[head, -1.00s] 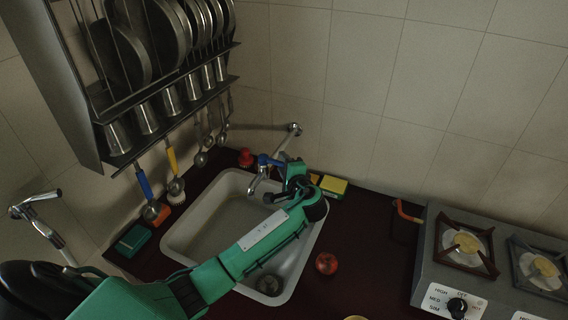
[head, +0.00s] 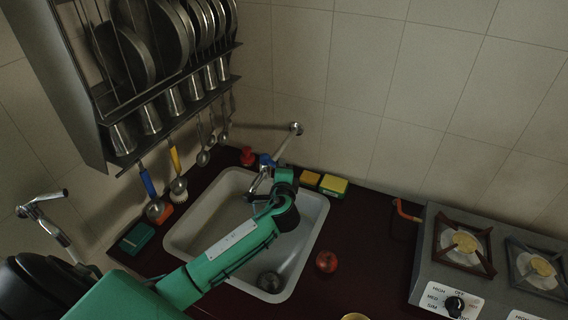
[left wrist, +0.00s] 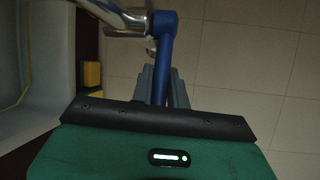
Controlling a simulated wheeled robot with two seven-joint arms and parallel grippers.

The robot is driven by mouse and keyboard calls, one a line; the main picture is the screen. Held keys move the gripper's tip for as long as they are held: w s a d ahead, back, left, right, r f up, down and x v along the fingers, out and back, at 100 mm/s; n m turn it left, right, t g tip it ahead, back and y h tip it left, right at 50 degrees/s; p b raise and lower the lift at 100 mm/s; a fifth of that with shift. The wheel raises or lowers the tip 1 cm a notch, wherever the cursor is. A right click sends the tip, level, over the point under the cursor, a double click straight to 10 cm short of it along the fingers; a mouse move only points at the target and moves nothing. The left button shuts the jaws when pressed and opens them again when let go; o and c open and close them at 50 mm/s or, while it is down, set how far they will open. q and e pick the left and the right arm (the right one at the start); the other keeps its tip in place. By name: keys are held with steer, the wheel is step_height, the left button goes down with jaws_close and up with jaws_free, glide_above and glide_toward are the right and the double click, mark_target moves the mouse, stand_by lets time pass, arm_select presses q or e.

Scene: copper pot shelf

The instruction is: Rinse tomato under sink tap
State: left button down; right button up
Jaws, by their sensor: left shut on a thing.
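The red tomato (head: 327,261) lies on the dark counter just right of the sink (head: 182,221). The metal tap (head: 260,184) stands at the back of the sink, with its spout over the basin; I cannot make out any water. My left gripper (left wrist: 162,84) is shut on the tap's blue lever (left wrist: 165,40), which stands between its fingers in the left wrist view. In the head view my left gripper (head: 272,166) is at the tap, its fingers partly hidden. My right gripper is not in view.
Yellow sponges (head: 332,186) sit behind the sink, right of the tap. A stove (head: 424,262) stands at the right. A rack with plates and cups (head: 122,138) hangs at the left, utensils below it. A second tap (head: 42,208) is at far left.

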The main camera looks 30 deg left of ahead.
arm_select(q)
steer(key=shift+s+a+m+t+h, duration=0.15)
steer(key=shift+s+m+t+h, duration=0.35)
steer(key=shift+m+h, duration=0.4)
steer(key=c, duration=1.4)
jaws_free()
steer(key=shift+o, duration=0.2)
steer(key=b+v, duration=0.4)
steer(key=v, duration=0.9)
steer(key=shift+s, duration=0.35)
